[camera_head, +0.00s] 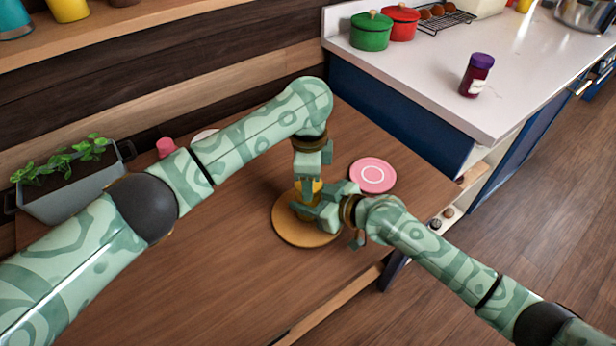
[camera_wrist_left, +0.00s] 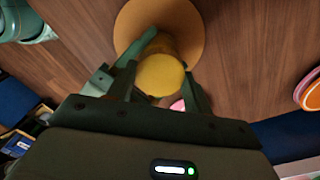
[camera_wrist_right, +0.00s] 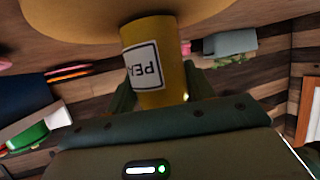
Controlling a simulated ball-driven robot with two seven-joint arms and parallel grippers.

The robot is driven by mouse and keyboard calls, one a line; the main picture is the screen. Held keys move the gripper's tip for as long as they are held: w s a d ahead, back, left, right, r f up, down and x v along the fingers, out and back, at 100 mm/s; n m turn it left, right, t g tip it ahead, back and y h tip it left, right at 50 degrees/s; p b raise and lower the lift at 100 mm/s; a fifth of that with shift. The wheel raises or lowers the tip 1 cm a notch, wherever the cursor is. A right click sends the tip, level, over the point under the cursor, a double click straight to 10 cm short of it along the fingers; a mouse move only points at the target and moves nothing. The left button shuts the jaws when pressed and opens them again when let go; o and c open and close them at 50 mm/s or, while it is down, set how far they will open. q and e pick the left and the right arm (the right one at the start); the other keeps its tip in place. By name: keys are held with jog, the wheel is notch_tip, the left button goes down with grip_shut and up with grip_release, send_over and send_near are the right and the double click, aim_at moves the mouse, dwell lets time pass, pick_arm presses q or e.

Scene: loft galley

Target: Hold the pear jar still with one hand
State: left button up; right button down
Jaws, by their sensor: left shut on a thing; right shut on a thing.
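The pear jar (camera_head: 309,187) is yellow and stands on a round wooden board (camera_head: 298,235), mostly hidden by my grippers in the head view. In the right wrist view the jar (camera_wrist_right: 172,62) shows a white label with "PEA" readable, upside down in that picture. My left gripper (camera_head: 311,178) comes down from above and is shut on the jar's top. In the left wrist view its yellow round top (camera_wrist_left: 160,76) sits between the fingers. My right gripper (camera_head: 320,206) reaches in from the right side and is shut on the jar's body.
A pink plate (camera_head: 373,175) lies right of the board. A planter (camera_head: 72,188) and a pink cup (camera_head: 166,147) stand at the back left. A white counter at the right holds a purple-lidded jar (camera_head: 476,75), a green pot (camera_head: 370,31) and a red pot (camera_head: 401,23). The table's front left is clear.

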pick_arm(q)
jog(key=shift+r, duration=0.2)
dwell(0.5)
jog(key=shift+r, duration=0.9)
jog(key=shift+r, duration=2)
pick_arm(e)
jog(key=shift+c, duration=2.3)
grip_release()
